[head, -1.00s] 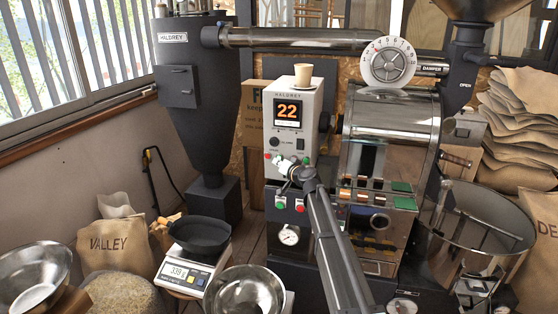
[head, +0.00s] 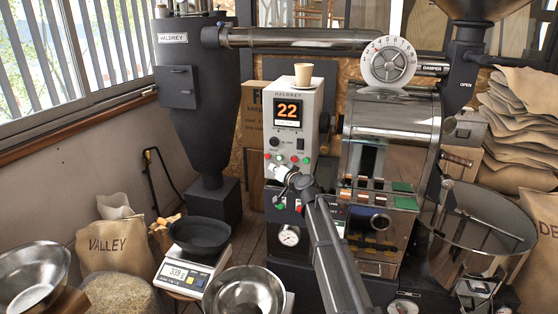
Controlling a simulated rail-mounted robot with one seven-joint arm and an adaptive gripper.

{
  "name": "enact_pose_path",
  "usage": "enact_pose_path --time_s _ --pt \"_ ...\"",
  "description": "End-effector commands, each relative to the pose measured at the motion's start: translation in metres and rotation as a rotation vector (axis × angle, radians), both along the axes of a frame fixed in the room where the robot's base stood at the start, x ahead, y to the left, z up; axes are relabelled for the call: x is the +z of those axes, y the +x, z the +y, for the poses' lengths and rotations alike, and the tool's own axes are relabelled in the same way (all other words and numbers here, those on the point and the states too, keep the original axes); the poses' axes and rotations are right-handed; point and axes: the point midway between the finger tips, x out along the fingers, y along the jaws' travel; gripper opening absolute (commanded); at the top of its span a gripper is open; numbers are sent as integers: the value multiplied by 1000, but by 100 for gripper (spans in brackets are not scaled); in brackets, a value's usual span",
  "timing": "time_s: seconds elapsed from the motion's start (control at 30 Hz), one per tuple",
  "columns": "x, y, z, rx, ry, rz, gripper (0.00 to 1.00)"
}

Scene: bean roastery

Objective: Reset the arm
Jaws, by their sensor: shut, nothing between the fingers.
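My arm rises from the bottom of the head view, and its end stands in front of the control panel (head: 291,128) of the roaster. My gripper (head: 278,172) is small in the picture, just below the upper row of coloured buttons. It is shut, with nothing held. Its fingertips are hard to make out, and I cannot tell whether they touch the panel. The panel's display (head: 288,113) reads 22 in orange.
A paper cup (head: 303,76) stands on top of the panel. A scale (head: 188,272) bearing a dark pan (head: 200,236) and a steel bowl (head: 245,292) are at lower left of my arm. The roaster drum (head: 392,125) and a round cooling bin (head: 480,225) stand to the right.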

Motion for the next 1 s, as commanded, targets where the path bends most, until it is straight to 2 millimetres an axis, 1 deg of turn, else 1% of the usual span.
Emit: enact_pose_path --time_s 0.53,0.6,0.67,0.73,0.77,0.8,0.87,0.9,0.97,1.0 --pt "0 0 0 0 6 5 0" --pt "-3 -3 4 18 17 31 0" --pt "-11 -11 8 48 -4 64 0" --pt "-31 -33 9 89 -56 118 0" --pt "-45 -41 8 102 -79 147 0" --pt "-66 -53 7 117 -111 184 0" --pt "-100 -71 1 135 -157 247 0" --pt "-125 -84 -4 144 -189 291 0" --pt "-161 -103 -14 155 -233 358 0" --pt "-184 -117 -21 161 -263 401 0"
